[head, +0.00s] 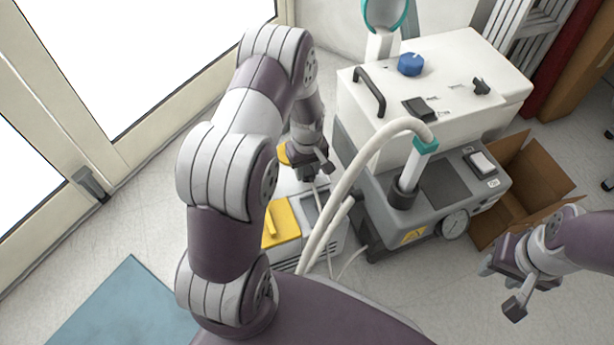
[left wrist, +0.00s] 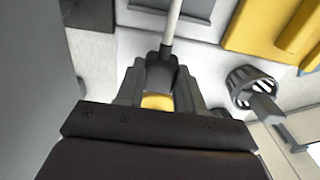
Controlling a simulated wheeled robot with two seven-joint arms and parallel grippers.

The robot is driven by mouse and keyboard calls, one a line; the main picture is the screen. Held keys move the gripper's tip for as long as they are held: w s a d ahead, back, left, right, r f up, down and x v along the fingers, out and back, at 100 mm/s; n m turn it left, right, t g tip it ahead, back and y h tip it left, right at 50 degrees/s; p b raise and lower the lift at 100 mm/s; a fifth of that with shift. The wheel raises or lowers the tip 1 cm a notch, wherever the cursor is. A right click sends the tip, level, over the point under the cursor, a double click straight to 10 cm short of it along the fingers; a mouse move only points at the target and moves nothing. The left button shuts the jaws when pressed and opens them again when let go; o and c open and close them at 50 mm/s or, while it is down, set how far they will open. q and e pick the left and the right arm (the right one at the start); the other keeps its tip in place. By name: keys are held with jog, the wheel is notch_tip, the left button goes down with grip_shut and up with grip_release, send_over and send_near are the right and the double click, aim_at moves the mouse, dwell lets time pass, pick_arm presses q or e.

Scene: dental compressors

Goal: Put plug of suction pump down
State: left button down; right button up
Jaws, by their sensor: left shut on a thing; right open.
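The plug (left wrist: 160,72) is a small dark piece on a pale grey cable (left wrist: 172,25). In the left wrist view it sits between the fingers of my left gripper (left wrist: 157,95), which is shut on it. In the head view my left gripper (head: 318,175) is low beside a white and grey unit with a yellow lid (head: 283,224). The plug is too small to make out clearly there. My right gripper (head: 503,288) is open and empty above the floor at the right.
A large white and grey machine (head: 433,85) with a blue knob, gauge and thick pale hose (head: 350,180) stands right of my left gripper. An open cardboard box (head: 543,175) is behind my right gripper. A blue mat (head: 118,305) lies on clear floor at the left.

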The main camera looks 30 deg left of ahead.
pick_arm(q)
jog(key=shift+f, duration=0.65)
jog(key=shift+r, duration=0.2)
jog(key=shift+f, duration=0.6)
pick_arm(e)
jog(key=shift+f, duration=0.4)
pick_arm(q)
jog(key=c, duration=0.7)
grip_release()
